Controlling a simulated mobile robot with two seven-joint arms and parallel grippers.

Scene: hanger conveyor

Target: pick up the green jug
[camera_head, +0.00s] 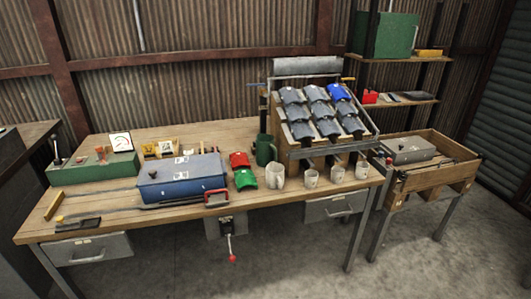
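A dark green jug (265,151) stands upright on the wooden workbench, just left of the angled rack. Its handle appears to face right, toward the rack, but it is small and hard to make out. A green curved piece (245,179) and a red curved piece (240,160) lie to its left. A white mug (275,176) stands in front of it. Neither of my grippers shows in the head view.
The rack (331,149) holding several grey pieces and one blue piece (338,92) stands right of the jug. More pale mugs (311,179) line its front. A blue box (181,178) with a red handle is to the left.

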